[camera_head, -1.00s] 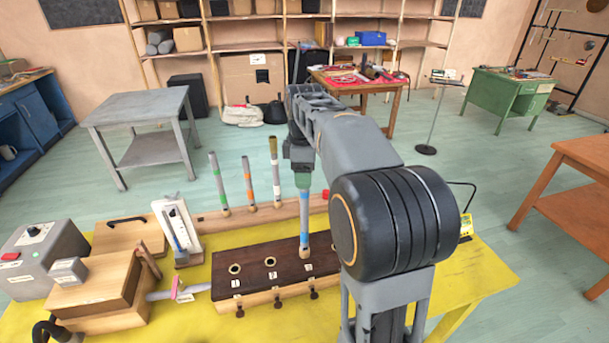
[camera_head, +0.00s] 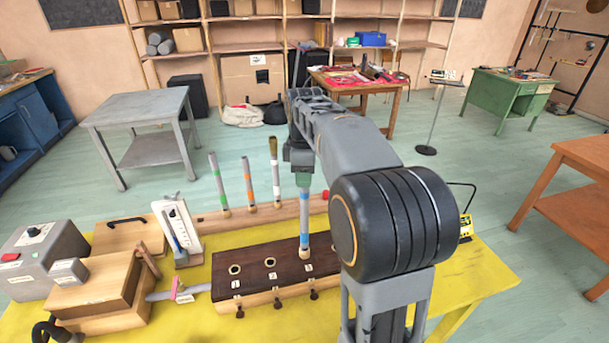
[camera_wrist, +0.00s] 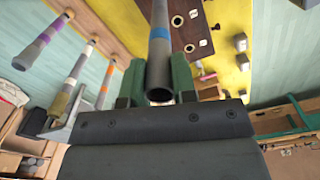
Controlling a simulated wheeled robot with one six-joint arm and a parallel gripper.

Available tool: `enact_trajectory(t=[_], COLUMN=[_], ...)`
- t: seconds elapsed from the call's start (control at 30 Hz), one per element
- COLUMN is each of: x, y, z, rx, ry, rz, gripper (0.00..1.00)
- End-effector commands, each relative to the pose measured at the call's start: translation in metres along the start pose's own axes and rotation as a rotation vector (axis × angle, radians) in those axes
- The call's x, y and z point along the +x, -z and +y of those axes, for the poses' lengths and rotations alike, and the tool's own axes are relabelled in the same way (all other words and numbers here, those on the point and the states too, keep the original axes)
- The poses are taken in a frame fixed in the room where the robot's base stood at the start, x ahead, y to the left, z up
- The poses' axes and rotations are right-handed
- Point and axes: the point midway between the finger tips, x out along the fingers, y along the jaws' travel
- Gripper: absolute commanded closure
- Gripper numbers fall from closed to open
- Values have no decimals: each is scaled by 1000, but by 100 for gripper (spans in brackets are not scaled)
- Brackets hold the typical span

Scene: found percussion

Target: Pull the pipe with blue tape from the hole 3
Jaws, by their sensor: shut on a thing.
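The grey pipe with blue tape (camera_head: 304,225) stands upright in the dark brown block (camera_head: 252,283), at the hole by the third label. My gripper (camera_head: 303,181) is shut on the pipe's upper part, above the tape. In the wrist view, the green fingers of my gripper (camera_wrist: 160,82) lie on both sides of the pipe (camera_wrist: 159,30), whose open top end shows between them. The pipe's lower end is hidden at the hole. Hole 1 (camera_head: 235,269) and hole 2 (camera_head: 270,262) are empty.
My arm hides the block's right part.

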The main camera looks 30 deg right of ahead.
Motion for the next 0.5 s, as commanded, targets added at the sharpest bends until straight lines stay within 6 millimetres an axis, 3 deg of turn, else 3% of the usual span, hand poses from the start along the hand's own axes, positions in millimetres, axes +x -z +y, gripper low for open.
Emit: enact_trajectory(t=[0.5], x=[-9], y=[0], z=[0], rx=[0], ry=[0], rz=[0], gripper=[100])
